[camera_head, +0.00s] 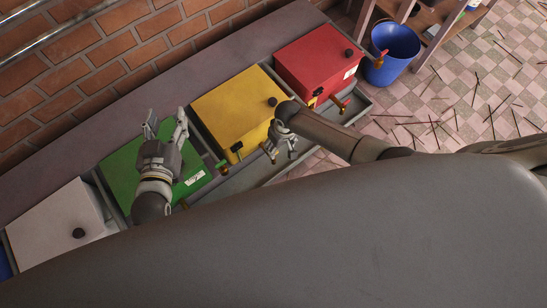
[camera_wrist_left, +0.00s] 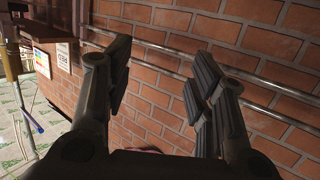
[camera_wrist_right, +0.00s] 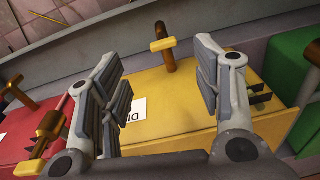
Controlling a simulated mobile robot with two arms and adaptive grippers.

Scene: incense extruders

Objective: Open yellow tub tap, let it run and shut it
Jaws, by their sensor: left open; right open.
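The yellow tub (camera_head: 232,108) stands between the red and green tubs in the head view, with a dark knob on top. Its front shows in the right wrist view (camera_wrist_right: 175,110), with a white label. The tub's brass tap (camera_wrist_right: 163,45), with a brown handle end, sticks out from this front; no flow shows. My right gripper (camera_head: 283,143) is open and empty at the front of the yellow tub. In the right wrist view, the tap shows beyond and between its spread fingers (camera_wrist_right: 157,60). My left gripper (camera_head: 166,127) is open and empty above the green tub, facing the brick wall.
The red tub (camera_head: 316,62), green tub (camera_head: 125,178) and white tub (camera_head: 55,222) stand in the same row. A grey trough (camera_head: 235,185) runs along their fronts. A blue bucket (camera_head: 394,50) stands beyond the red tub. Thin sticks litter the tiled floor (camera_head: 480,85).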

